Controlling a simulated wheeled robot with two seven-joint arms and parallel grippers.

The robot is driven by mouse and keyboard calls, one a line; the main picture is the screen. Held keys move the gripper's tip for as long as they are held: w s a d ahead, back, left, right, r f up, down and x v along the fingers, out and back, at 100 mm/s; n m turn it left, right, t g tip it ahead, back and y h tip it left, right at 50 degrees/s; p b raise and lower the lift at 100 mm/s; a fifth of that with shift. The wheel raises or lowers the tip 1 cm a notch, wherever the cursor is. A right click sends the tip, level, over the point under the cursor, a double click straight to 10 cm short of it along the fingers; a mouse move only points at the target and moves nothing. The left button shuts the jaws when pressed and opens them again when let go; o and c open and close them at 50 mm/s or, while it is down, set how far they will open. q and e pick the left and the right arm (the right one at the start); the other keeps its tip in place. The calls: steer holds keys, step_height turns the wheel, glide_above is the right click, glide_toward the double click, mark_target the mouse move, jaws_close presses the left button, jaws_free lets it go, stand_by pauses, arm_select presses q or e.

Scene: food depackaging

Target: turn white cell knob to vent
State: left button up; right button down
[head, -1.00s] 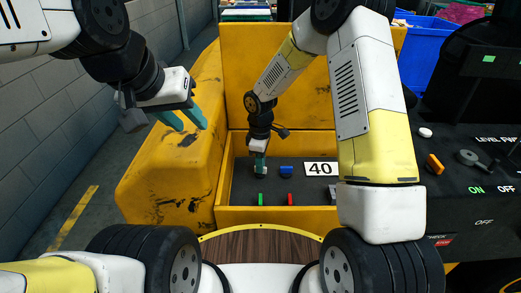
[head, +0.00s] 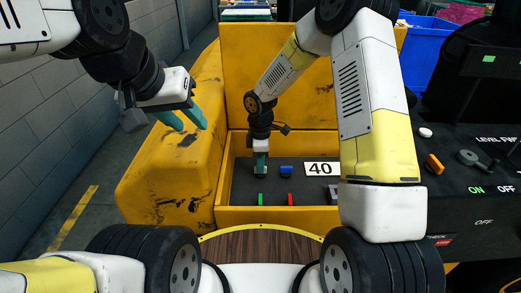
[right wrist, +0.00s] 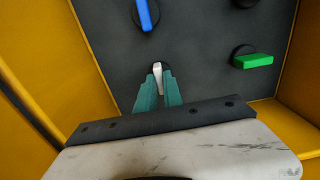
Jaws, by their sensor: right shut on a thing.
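The white knob (right wrist: 158,74) is between the fingertips of my right gripper (right wrist: 158,90) in the right wrist view, and the fingers are shut on it. Its black base shows behind the tips. In the head view my right gripper (head: 260,164) reaches down into the yellow cell at its left side, and it mostly hides the white knob there. My left gripper (head: 188,118) is open and empty, above the yellow side body left of the cell.
In the cell, a blue knob (head: 286,170) is right of my right gripper, with a green knob (head: 261,199) and a red knob (head: 290,199) nearer. A "40" label (head: 321,169) is at the right. Yellow walls (head: 222,180) enclose the cell closely.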

steer(key=c, duration=1.5)
jaws_free()
steer(key=shift+r, duration=3.9)
steer(key=s+d+r+m+t, duration=0.1)
steer(key=s+d+r+m, duration=0.35)
steer(key=r, duration=0.35)
steer(key=s+d+r+m+t, duration=0.2)
steer(key=s+d+r+m, duration=0.25)
steer(key=r, duration=0.45)
steer(key=s+d+r+m+t, duration=0.1)
steer(key=s+r+m, duration=0.1)
steer(key=s+m, duration=0.1)
steer(key=s+d+r+m+t+y, duration=0.1)
steer(key=s+d+r+m, duration=0.1)
steer(key=s, duration=0.4)
steer(key=s+d+r+m+t+y, duration=0.1)
steer(key=s+d+r+m, duration=0.1)
steer(key=s+r+m, duration=0.1)
steer(key=shift+s+d+m, duration=0.2)
steer(key=shift+s+m, duration=0.1)
steer(key=shift+s, duration=0.35)
